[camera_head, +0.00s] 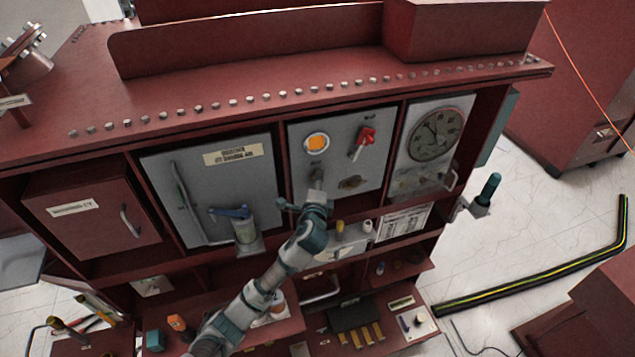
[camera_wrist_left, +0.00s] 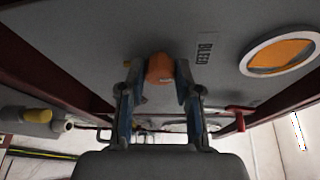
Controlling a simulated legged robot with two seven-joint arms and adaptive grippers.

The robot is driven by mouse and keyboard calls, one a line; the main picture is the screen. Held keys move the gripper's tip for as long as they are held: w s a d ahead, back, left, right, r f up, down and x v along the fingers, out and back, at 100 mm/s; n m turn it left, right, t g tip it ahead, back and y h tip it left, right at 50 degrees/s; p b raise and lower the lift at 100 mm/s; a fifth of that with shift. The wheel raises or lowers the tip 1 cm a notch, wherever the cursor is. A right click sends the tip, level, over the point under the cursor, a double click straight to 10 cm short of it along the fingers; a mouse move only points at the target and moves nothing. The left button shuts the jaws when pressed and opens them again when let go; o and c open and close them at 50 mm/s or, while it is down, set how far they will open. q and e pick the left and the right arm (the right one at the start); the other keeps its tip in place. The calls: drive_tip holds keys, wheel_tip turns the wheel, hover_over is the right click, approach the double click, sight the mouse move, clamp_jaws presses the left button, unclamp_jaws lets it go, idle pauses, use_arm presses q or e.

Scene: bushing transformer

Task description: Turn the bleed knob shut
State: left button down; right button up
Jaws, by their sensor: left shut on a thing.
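The bleed knob (camera_wrist_left: 160,68) is orange and sits on the grey panel, beside a small label reading BLEED (camera_wrist_left: 204,48). In the left wrist view, my left gripper (camera_wrist_left: 158,78) has one blue finger on each side of the knob and is shut on it. In the head view, my left gripper (camera_head: 316,182) is at the lower left of the middle grey panel (camera_head: 345,120), and its body hides the knob. My right gripper is not in view.
An orange round window (camera_head: 316,143) and a red handle (camera_head: 363,141) are above the gripper on the same panel. A blue-handled valve (camera_head: 230,212) is on the left panel, and a dial gauge (camera_head: 436,134) on the right. A shelf with small parts lies below.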

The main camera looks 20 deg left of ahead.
use_arm(q)
drive_tip(key=shift+f, duration=0.4)
drive_tip(key=c, duration=1)
unclamp_jaws()
drive_tip(key=shift+o, duration=0.9)
drive_tip(key=shift+w+d+r, duration=0.1)
drive_tip(key=shift+w, duration=0.05)
drive_tip(key=v, duration=1.2)
